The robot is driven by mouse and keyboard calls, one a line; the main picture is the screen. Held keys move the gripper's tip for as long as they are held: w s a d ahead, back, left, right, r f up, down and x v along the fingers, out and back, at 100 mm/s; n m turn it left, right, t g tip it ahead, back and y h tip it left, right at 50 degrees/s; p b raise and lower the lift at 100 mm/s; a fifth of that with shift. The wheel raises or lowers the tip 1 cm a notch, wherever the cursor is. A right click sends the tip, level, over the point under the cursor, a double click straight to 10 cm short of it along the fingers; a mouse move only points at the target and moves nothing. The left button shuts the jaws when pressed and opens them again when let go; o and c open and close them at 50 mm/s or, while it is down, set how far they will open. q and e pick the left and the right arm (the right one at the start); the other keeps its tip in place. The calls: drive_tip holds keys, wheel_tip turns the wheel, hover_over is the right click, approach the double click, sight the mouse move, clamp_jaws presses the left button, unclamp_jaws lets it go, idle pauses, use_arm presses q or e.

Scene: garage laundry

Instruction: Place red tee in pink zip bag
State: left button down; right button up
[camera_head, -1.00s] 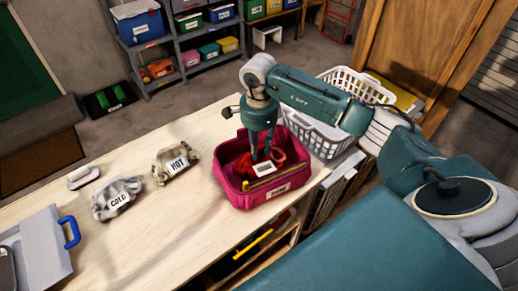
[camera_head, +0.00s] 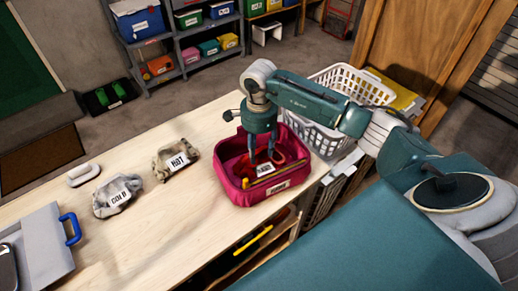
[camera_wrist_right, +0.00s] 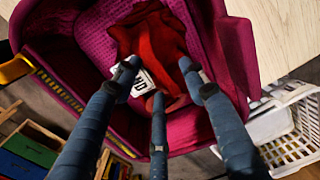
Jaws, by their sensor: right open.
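The pink bag (camera_head: 238,190) stands open on the wooden table, near its right end. The red tee (camera_head: 280,158) lies inside it, bunched, with a white label; it also shows in the right wrist view (camera_wrist_right: 150,40). My right gripper (camera_head: 262,158) points down into the bag, with its fingers spread over the tee. In the right wrist view the fingertips (camera_wrist_right: 160,85) are apart around the label, and whether they touch the cloth is unclear. My left gripper is not in view.
Two bundled cloths labelled HOT (camera_head: 176,161) and COLD (camera_head: 118,196) lie left of the bag. A grey case (camera_head: 40,240) with a blue handle sits at the table's left. A white basket (camera_head: 350,88) stands behind the bag. Bare table lies between.

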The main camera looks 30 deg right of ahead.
drive_tip(key=shift+w+r+b, duration=0.1)
drive_tip(key=shift+r+b, duration=0.2)
drive_tip(key=shift+r, duration=0.1)
wheel_tip(320, 180, up, 12)
drive_tip(key=b, duration=0.4)
drive_tip(key=shift+f, duration=0.25)
